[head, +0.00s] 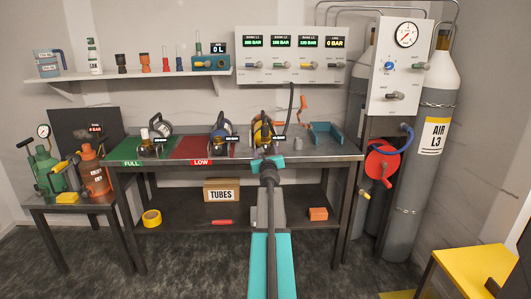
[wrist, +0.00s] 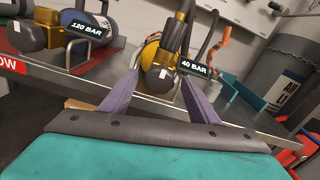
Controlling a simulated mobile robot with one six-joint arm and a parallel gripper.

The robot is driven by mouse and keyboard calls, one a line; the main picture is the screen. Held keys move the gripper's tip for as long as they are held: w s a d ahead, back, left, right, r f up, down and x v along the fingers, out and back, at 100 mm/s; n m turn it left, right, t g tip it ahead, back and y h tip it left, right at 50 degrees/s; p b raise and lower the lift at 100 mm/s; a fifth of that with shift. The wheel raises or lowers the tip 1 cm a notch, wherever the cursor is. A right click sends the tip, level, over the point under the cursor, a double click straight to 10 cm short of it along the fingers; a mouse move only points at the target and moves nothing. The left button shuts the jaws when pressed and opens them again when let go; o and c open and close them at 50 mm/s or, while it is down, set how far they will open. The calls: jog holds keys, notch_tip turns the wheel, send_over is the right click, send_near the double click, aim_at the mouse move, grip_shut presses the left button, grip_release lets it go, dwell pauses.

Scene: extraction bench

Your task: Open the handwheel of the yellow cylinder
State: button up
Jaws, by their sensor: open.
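The yellow cylinder (head: 257,130) lies on the bench top, right of the red LOW mat. In the wrist view the yellow cylinder (wrist: 149,54) shows behind its brass valve (wrist: 167,57), beside a 40 BAR tag. A dark rounded knob, seemingly the handwheel (wrist: 160,79), faces me at the valve's near end. My gripper (wrist: 161,86) is open, its two purple fingers on either side of the knob. I cannot tell whether they touch it. In the head view my gripper (head: 268,161) is at the bench's front edge and hides part of the valve.
A black hose (head: 291,103) runs down from the wall panel (head: 291,57) towards the yellow cylinder. A blue-banded cylinder (head: 222,134) tagged 120 BAR lies to the left. A teal holder (head: 326,134) stands to the right. The bench edge (wrist: 135,105) passes close below the fingers.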

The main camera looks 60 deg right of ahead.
jog(key=c, duration=1)
jog(key=shift+c, duration=0.2)
